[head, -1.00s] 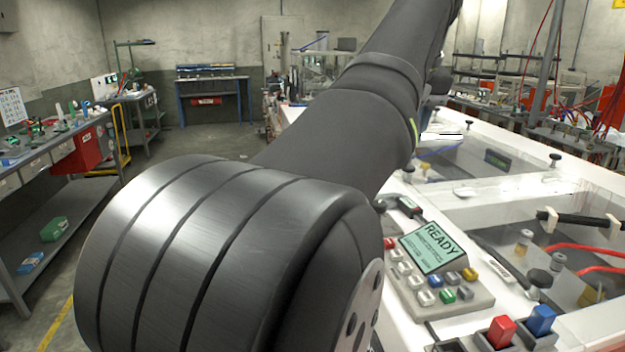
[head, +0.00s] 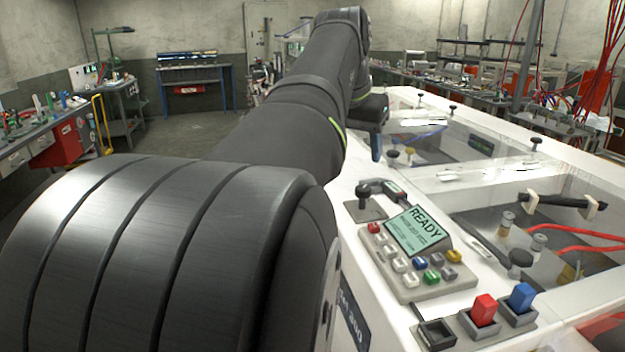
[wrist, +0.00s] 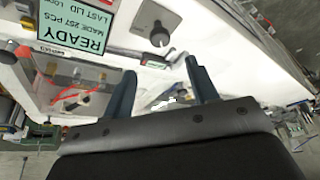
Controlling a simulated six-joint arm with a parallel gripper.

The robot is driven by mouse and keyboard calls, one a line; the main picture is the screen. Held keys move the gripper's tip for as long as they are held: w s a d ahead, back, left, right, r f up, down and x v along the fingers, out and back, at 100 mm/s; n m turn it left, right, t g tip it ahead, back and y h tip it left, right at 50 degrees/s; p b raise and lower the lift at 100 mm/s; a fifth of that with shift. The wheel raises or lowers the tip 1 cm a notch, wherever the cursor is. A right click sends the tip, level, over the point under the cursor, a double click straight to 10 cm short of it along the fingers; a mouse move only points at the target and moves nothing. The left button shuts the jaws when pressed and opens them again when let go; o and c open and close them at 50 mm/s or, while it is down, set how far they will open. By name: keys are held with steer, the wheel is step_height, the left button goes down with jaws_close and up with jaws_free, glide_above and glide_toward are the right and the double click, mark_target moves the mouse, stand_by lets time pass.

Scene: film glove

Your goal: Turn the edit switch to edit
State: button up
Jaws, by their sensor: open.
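A grey plate with a dark turning knob (head: 364,196) sits on the white machine top, left of the button panel. No label on it is readable, so I cannot confirm it is the edit switch. The knob also shows near the top of the wrist view (wrist: 160,36). My gripper (head: 376,154) is beyond the knob in the head view, pointing down and apart from it. In the wrist view its two blue-grey fingers (wrist: 160,68) stand apart with nothing held between them. Part of the gripper is hidden behind the arm in the head view.
A button panel (head: 405,262) with a READY screen (head: 417,231) stands beside the knob. A black handle-like piece (head: 392,188) lies close to the knob. Red (head: 484,310) and blue (head: 521,297) rocker switches are at the front. Glazed openings lie to the right.

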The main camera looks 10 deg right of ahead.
mark_target(363, 188)
steer(key=x, duration=1)
steer(key=shift+d+f, duration=0.1)
steer(key=shift+f, duration=0.15)
steer(key=c, duration=1)
